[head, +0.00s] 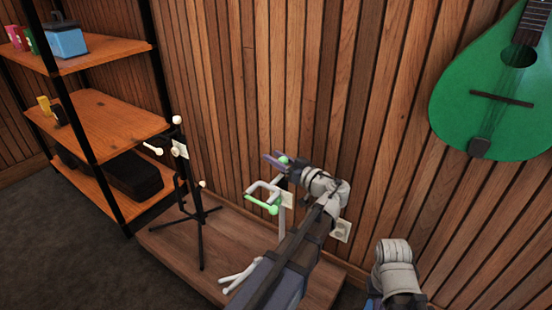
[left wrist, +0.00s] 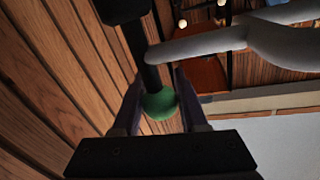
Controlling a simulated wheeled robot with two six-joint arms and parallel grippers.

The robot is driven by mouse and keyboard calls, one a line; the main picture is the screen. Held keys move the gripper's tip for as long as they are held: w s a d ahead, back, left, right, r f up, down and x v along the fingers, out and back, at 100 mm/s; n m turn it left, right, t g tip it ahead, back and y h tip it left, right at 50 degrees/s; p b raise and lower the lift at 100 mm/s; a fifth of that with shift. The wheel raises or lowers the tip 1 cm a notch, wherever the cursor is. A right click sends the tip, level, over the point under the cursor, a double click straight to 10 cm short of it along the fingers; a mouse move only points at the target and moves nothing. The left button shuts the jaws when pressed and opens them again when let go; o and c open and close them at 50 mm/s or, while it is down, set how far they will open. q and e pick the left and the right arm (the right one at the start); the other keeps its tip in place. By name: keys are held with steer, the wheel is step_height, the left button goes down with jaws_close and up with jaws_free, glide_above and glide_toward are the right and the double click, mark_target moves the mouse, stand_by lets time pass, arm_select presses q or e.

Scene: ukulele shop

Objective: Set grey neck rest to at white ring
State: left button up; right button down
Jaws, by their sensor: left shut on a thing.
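The grey neck rest (head: 262,188) is a U-shaped fork at the top of a light grey stand (head: 240,276). A green ball tip (head: 272,209) shows at its near end. My left gripper (head: 279,161) is shut on a green ball at the rest's far side. In the left wrist view the green ball (left wrist: 160,104) sits between the two fingers, with a dark bar above it and a pale grey branching part beside it. I cannot make out a white ring; my arm hides part of the post. My right gripper is out of view.
A black stand (head: 200,238) with cream knobs stands left on the low wooden platform (head: 165,240). A shelf unit (head: 105,122) is at the far left. A green ukulele (head: 480,85) hangs on the slatted wall at the right. A pale wall plate (head: 342,230) is behind my arm.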

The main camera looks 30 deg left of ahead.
arm_select(q)
jaws_close()
stand_by(0.8)
